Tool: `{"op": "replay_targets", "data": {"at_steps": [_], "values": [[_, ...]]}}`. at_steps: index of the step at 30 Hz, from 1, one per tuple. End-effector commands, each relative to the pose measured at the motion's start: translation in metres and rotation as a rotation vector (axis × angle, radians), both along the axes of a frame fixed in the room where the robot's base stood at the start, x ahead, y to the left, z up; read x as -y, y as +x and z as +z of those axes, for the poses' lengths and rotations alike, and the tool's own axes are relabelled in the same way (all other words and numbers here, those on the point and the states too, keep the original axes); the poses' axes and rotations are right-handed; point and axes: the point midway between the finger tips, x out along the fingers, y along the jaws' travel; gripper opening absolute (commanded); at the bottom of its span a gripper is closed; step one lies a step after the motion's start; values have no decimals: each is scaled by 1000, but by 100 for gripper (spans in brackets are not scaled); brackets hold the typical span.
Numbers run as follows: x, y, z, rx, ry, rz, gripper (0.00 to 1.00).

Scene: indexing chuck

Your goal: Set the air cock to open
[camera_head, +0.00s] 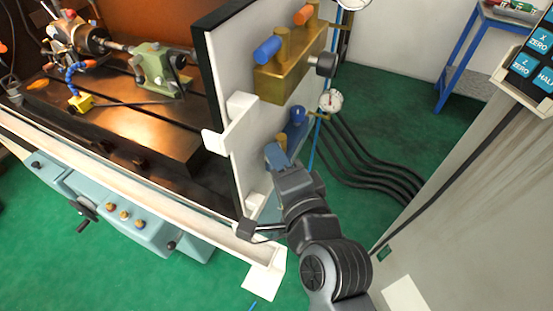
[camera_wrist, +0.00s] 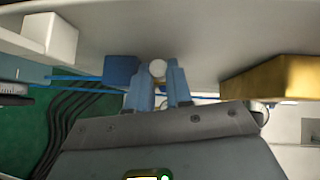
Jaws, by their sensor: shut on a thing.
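My gripper (camera_head: 275,153) is at the white panel, low beside the blue-grey fitting (camera_head: 296,134) with a blue knob (camera_head: 297,114) and a small brass knob (camera_head: 281,140). In the wrist view my gripper's two blue fingers (camera_wrist: 158,84) are close together around a pale round-ended piece (camera_wrist: 157,68). I cannot tell for sure that this piece is the air cock's handle. A blue block (camera_wrist: 121,70) is just left of the fingers. In the head view the fingers hide what they hold. Above is a brass block (camera_head: 284,78) with orange (camera_head: 303,15) and blue (camera_head: 267,50) handles.
A dial gauge (camera_head: 330,101) stands right of the fitting, and another is at the top. Black hoses (camera_head: 365,165) run over the green floor. White brackets (camera_head: 230,120) stick out from the panel (camera_head: 222,75). A grey cabinet (camera_head: 465,190) stands at right.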

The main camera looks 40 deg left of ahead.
Motion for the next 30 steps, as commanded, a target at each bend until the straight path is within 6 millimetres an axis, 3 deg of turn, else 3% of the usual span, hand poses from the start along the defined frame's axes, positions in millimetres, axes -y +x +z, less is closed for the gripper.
{"op": "replay_targets", "data": {"at_steps": [11,30], "values": [[9,7,-6,2,2,160,0],[26,36,-2,2,0,752,0]]}}
